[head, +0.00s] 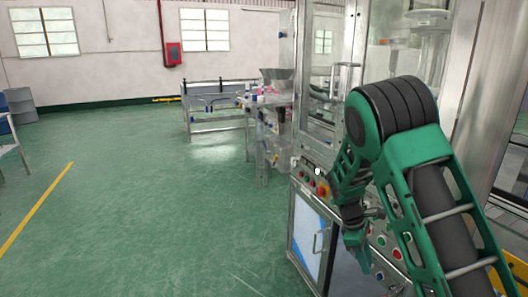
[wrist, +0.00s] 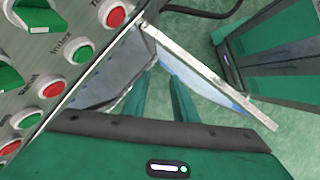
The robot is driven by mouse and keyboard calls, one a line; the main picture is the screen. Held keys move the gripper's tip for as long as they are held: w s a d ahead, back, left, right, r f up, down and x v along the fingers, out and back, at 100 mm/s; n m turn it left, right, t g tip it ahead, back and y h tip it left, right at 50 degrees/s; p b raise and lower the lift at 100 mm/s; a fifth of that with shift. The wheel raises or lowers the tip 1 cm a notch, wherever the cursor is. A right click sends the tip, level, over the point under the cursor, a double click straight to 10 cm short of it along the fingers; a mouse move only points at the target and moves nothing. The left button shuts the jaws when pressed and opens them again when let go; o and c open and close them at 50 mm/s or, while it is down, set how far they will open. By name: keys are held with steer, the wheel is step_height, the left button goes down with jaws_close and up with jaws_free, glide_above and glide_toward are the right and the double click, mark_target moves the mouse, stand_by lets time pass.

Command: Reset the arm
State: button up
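My green and black arm reaches in from the right of the head view and bends down in front of the machine's control panel (head: 308,180). My gripper (head: 357,252) hangs downward close to the panel's front. In the wrist view, my gripper's two green fingers (wrist: 162,78) point away from the camera with a narrow gap between them and nothing held. The control panel (wrist: 52,62) fills the upper left of the wrist view, with red and green buttons. Part of the panel is hidden behind my arm in the head view.
The steel machine cabinet (head: 304,228) stands right beside the arm, with an open-looking framed door or panel edge (wrist: 215,80) near the fingers. A conveyor bench (head: 215,122) stands further back. The green floor (head: 150,220) to the left is clear.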

steer(key=s+a+r+m+t+y, duration=0.25)
steer(key=s+r+m, duration=0.35)
steer(key=s+r, duration=0.4)
steer(key=s+a+r+m+t+y, duration=0.15)
steer(key=s+r+m+t, duration=0.3)
steer(key=s+r, duration=0.55)
steer(key=s+d+m+g, duration=0.5)
steer(key=s+d+m, duration=0.2)
steer(key=s+d, duration=0.4)
steer(key=s, duration=0.4)
steer(key=shift+s+d+f+g+y, duration=0.3)
steer(key=shift+s+d+f, duration=0.05)
steer(key=shift+s+f, duration=0.05)
steer(key=shift+w+m, duration=0.1)
steer(key=shift+m, duration=0.15)
steer(key=shift+w+f, duration=0.25)
steer(key=shift+w, duration=0.25)
